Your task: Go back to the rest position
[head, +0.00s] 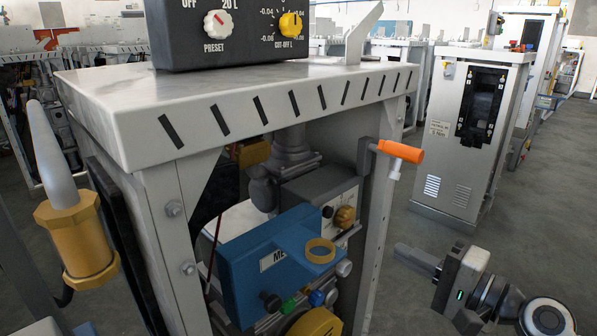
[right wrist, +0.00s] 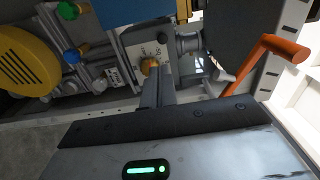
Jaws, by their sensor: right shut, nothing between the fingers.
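My right gripper (head: 418,260) is at the lower right of the head view, to the right of the dispenser frame and apart from it. Its fingers are shut with nothing between them and point left toward the frame. In the right wrist view the shut fingers (right wrist: 157,88) show in front of the frame's inner parts. The dispenser frame has a light top (head: 240,95) with dark slots. My left gripper does not show in the head view.
An orange-handled lever (head: 400,151) juts from the frame's right post, above my right gripper; it also shows in the right wrist view (right wrist: 272,62). A blue meter (head: 275,262) sits inside the frame. A nozzle (head: 75,230) hangs at left. A grey cabinet (head: 455,150) stands behind right, with open floor between.

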